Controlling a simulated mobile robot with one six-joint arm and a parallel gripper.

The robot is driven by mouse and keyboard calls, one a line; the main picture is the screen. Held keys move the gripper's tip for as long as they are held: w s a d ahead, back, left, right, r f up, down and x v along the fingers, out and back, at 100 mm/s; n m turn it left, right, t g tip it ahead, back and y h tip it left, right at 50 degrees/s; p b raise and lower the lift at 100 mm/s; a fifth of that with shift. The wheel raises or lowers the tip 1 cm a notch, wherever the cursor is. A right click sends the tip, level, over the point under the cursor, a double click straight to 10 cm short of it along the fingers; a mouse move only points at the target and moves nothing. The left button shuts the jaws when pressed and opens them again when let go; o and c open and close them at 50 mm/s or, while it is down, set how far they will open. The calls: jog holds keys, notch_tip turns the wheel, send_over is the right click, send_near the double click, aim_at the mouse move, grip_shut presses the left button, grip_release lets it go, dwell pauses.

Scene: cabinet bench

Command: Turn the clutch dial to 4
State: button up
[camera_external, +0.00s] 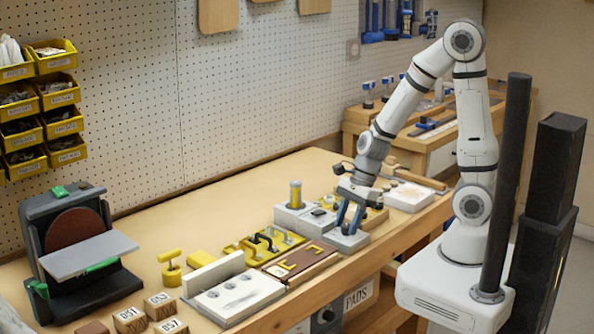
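My gripper (349,222) points down over a light grey block (352,244) near the front edge of the bench.
Left along the bench (170,226) are a brown slotted board (300,265), a yellow frame with hooks (262,247), a white panel with round parts (235,298) and a disc sander (78,242). A white board (410,198) lies to the right. The back strip is clear.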

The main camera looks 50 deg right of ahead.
jog(key=shift+o, duration=0.8)
jog(key=p+v, duration=0.3)
jog(key=v, duration=0.4)
jog(key=shift+d+r, duration=0.2)
jog(key=shift+r, duration=0.15)
jog(key=s+d+r+n+h, duration=0.1)
jog(key=d+r+n, duration=0.4)
jog(key=n, duration=0.5)
jog(key=s+d+r+n+t+h, duration=0.1)
jog(key=s+d+r+n+h, duration=0.1)
jog(key=d+r+n, duration=0.3)
jog(key=d+n+h, duration=0.1)
jog(key=d+n, duration=0.2)
jog(key=n, duration=0.2)
jog(key=shift+s+d+t, duration=0.2)
jog(key=shift+d+t, duration=0.1)
jog(key=shift+d, duration=0.05)
